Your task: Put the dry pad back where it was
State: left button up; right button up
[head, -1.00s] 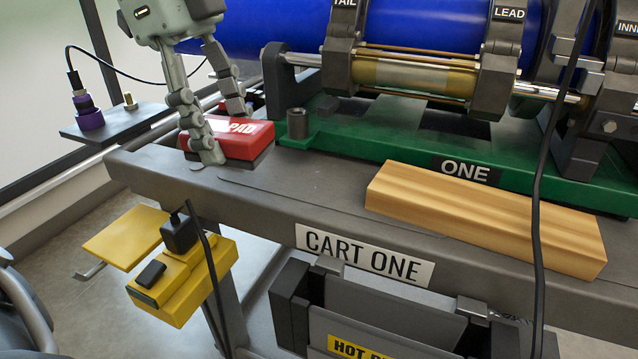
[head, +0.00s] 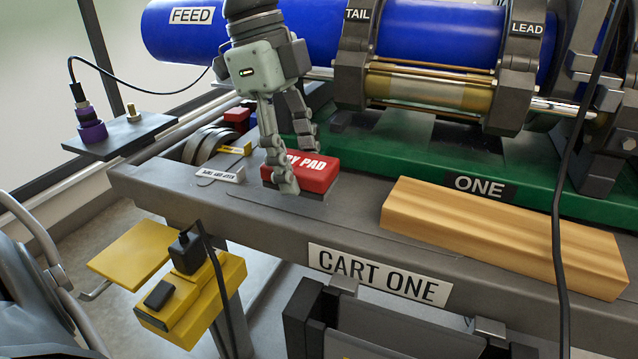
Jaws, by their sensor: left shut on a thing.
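The dry pad (head: 312,172) is a red block with white lettering and a dark underside. It is at the left part of the grey cart top, in front of the green base. My left gripper (head: 290,180) reaches down from above with its fingers around the pad, shut on it. The near finger hides the first letters of the label. The pad is on or just above the cart top; I cannot tell which. My right gripper is not in view.
A wooden block (head: 500,235) lies on the cart to the right. A small white label plate (head: 220,173) and a round tape-like roll (head: 207,146) are left of the pad. A black cable (head: 562,200) hangs at the right. The yellow box (head: 190,300) hangs below.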

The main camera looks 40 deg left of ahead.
aim_at(325, 210)
pick_arm(q)
jog(key=w, duration=0.1)
jog(key=w+f, duration=0.2)
jog(key=shift+w+d+f, duration=0.15)
jog(key=shift+w+d, duration=0.2)
jog(key=shift+w, duration=0.05)
notch_tip(325, 210, down, 3)
jog(key=shift+f+p, duration=0.1)
jog(key=shift+p, duration=0.25)
jog(key=shift+f, duration=0.4)
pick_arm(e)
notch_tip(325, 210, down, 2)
pick_arm(q)
jog(key=shift+f, duration=0.1)
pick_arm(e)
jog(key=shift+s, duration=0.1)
